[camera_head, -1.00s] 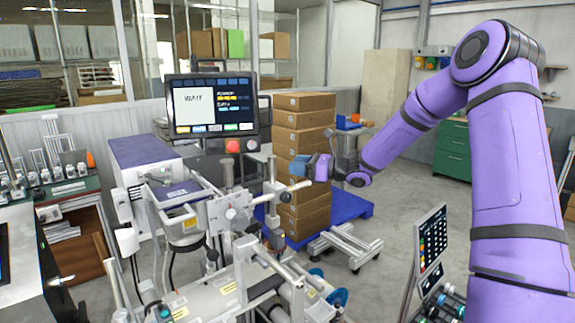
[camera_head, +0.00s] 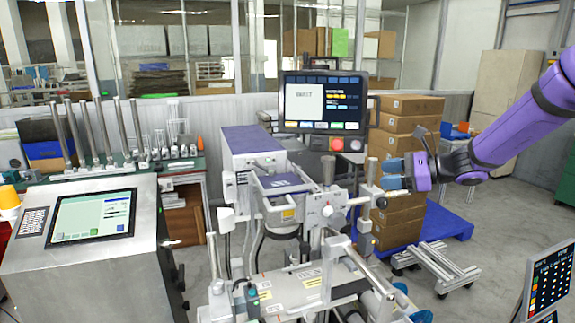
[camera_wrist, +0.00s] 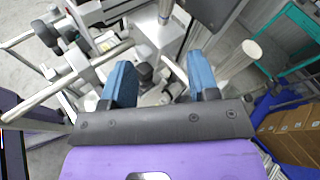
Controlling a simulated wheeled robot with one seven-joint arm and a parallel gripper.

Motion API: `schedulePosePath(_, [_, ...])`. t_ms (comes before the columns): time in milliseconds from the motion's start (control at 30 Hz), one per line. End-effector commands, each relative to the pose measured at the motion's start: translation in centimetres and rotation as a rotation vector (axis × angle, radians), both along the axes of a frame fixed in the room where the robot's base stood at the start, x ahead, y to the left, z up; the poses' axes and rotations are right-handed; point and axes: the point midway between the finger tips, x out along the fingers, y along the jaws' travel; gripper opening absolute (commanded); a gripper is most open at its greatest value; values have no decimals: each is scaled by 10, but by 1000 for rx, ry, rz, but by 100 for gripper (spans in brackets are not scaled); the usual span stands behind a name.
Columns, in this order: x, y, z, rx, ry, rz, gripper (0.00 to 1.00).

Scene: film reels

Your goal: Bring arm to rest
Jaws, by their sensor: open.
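My gripper (camera_head: 394,175) is on the end of my purple arm at the right of the head view. It is level with the machine's upper bars, in front of the stacked boxes. In the wrist view its two blue fingers (camera_wrist: 161,82) stand wide apart with nothing held between them. Machine bars and rods (camera_wrist: 85,72) show beyond the fingers, and I cannot tell how far off they are. The labelling machine (camera_head: 300,215) with its metal posts fills the middle of the head view.
A monitor (camera_head: 322,103) with a red button stands above the machine. Stacked cardboard boxes (camera_head: 412,105) stand on a blue pallet (camera_head: 447,222) behind my gripper. A steel console (camera_head: 92,240) is at left, and a tablet panel (camera_head: 551,280) is at lower right. Grey floor is open at right.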

Motion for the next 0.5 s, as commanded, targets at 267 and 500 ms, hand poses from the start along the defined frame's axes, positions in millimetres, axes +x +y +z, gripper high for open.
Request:
schedulePosePath(267, [-73,35,18,-357,-146,243,55])
schedulePosePath(500, [-135,45,32,-639,-278,438,55])
